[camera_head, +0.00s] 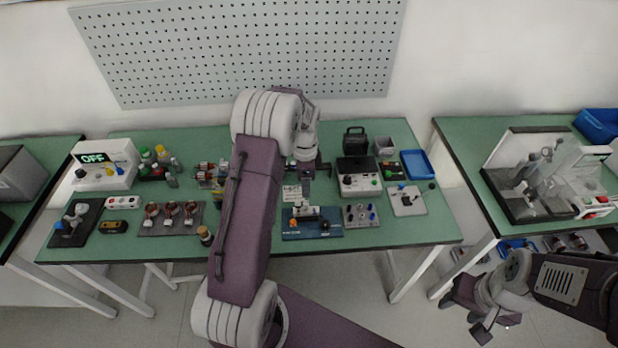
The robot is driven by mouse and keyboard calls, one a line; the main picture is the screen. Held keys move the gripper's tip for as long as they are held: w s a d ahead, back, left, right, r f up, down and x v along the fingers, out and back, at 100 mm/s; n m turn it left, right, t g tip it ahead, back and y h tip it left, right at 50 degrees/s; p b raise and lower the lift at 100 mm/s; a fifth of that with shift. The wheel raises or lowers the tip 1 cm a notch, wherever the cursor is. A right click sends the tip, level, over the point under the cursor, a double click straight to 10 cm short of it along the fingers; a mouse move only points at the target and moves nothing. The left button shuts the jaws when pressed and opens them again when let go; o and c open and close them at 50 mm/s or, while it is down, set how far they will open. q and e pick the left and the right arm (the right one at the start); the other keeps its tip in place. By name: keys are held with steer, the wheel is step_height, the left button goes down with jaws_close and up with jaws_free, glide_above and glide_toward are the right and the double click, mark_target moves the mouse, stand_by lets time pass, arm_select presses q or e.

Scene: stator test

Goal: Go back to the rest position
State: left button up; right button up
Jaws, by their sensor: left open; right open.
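My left arm reaches up over the middle of the green table. Its gripper (306,190) points down above the table, just behind a blue board (330,232) with small parts on it. It is open, and I see nothing held in it. My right gripper (483,329) is low at the right, over the floor in front of the gap between the tables. It is open and empty. My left arm hides part of the table's middle.
The green table (400,236) holds a white box reading OFF (103,165), copper-wound stators (171,213), a control box (358,178) and a blue tray (416,164). A pegboard (235,52) hangs behind.

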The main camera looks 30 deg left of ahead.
arm_select(q)
steer(key=s+d+r+t, duration=0.1)
steer(key=s+d+r, duration=0.6)
steer(key=d+r, duration=0.15)
steer(key=s+d+f+n, duration=0.1)
steer(key=s+f+n, duration=0.1)
steer(key=s+n, duration=0.3)
steer(key=s+d+f+n, duration=0.1)
steer(key=s+f+n, duration=0.1)
steer(key=s+n, duration=0.4)
steer(key=shift+s+d+n, duration=0.15)
steer(key=shift+d+n, duration=0.1)
steer(key=shift+n, duration=0.35)
